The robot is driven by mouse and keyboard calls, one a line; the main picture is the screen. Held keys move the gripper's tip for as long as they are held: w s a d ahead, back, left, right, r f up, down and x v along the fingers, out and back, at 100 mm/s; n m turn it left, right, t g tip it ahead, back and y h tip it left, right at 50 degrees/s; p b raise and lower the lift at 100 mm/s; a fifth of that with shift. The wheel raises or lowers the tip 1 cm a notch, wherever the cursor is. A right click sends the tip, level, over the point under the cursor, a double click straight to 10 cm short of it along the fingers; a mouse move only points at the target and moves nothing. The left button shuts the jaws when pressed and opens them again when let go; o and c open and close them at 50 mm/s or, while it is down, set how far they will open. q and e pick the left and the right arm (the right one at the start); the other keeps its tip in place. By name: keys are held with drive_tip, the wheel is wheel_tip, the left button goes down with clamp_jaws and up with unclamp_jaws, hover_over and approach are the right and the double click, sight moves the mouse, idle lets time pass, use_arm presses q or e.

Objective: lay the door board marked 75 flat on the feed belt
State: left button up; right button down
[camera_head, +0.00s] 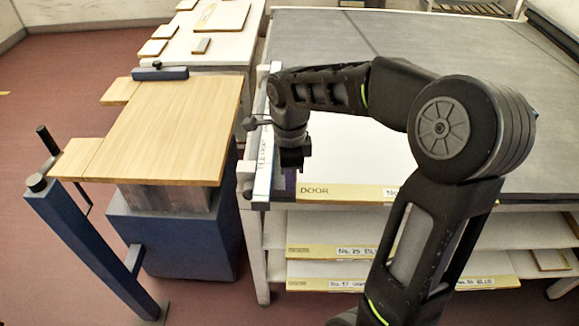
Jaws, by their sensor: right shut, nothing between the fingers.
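A white board (365,155) with a yellow front edge lettered "DOOR" lies flat at the front of a wide grey surface (400,35), which looks like the feed belt. Its number is partly hidden by my arm, so I cannot read whether it is 75. My right gripper (292,158) hangs pointing down near the board's left edge, beside an upright-edged rail. It is shut and empty; I cannot tell whether it touches the board. My left gripper is out of view.
Lower shelves hold labelled boards (330,250) (330,282). A light rail (263,170) with writing runs along the left edge. Left stands a wooden-topped blue stand (160,125) with a blue post (95,250). A white table (215,50) behind carries several small boards. Red floor is open at far left.

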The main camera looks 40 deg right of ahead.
sight(298, 191)
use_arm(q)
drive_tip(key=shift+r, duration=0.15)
use_arm(e)
drive_tip(key=shift+f, duration=2.1)
drive_tip(key=shift+s+d, duration=0.35)
drive_tip(key=shift+d, duration=0.3)
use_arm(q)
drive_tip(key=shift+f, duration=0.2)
use_arm(e)
drive_tip(key=shift+s+d, duration=0.15)
drive_tip(key=shift+d, duration=0.1)
